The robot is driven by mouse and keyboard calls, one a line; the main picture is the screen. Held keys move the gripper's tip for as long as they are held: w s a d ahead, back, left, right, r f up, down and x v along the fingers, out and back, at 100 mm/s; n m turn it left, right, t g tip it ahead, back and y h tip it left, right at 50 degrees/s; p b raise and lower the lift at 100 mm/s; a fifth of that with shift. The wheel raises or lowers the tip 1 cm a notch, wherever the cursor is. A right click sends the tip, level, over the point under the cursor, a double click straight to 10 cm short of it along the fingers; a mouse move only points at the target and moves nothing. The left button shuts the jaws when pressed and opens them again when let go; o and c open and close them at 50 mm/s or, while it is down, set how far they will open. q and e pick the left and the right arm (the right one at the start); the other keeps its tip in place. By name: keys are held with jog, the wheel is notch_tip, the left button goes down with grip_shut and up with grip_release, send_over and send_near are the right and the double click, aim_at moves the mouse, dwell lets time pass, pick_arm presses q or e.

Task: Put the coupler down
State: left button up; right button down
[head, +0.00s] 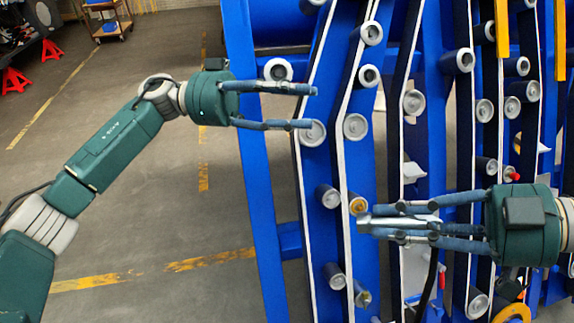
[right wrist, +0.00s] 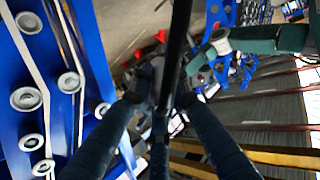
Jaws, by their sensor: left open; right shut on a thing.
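The coupler (head: 378,225) is a slim silver metal piece in the head view, lying roughly level and pointing left. My right gripper (head: 404,222) comes in from the right and is shut on it, in front of the blue chassis. A black hose (head: 428,285) hangs below the held coupler. In the right wrist view the dark hose (right wrist: 179,50) runs down between my fingers, and the coupler is hard to make out there. My left gripper (head: 313,107) is open and empty, its two fingers apart in front of the chassis's left part.
The blue harvester chassis (head: 262,200) has white-edged rails and several grey round stubs. A stub with a brass-coloured centre (head: 357,205) is close to the coupler's tip in the picture. A red-tipped fitting (head: 513,174) is above my right gripper.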

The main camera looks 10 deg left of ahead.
pick_arm(q)
jog(key=s+f+g+y, duration=0.3)
jog(key=s+f+y, duration=0.35)
jog(key=s, duration=0.35)
jog(key=x, duration=1.1)
jog(key=shift+s+d+m, duration=0.2)
jog(key=shift+d+m, duration=0.1)
jog(key=shift+d, duration=0.05)
jog(key=shift+f, duration=0.1)
grip_shut()
pick_arm(e)
jog(key=shift+r, duration=0.1)
jog(key=c, duration=1.6)
grip_release()
jog(key=shift+o, duration=0.2)
